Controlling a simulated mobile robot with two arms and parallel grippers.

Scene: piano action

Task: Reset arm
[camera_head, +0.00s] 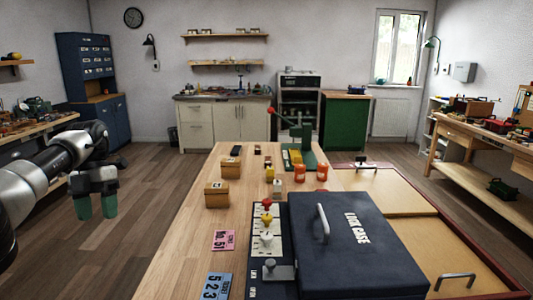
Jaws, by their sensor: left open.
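My left arm comes in from the left edge in the head view. Its gripper (96,208) hangs with its two teal-tipped fingers pointing down and a gap between them. It is open and empty, over the wooden floor to the left of the workbench (170,240), apart from it. My right arm and gripper are not in view.
On the bench stand a dark blue lock case (355,240), wooden boxes (217,194), a green press (303,135), orange containers (299,173) and a strip with coloured knobs (267,240). Open floor separates my arm from the bench.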

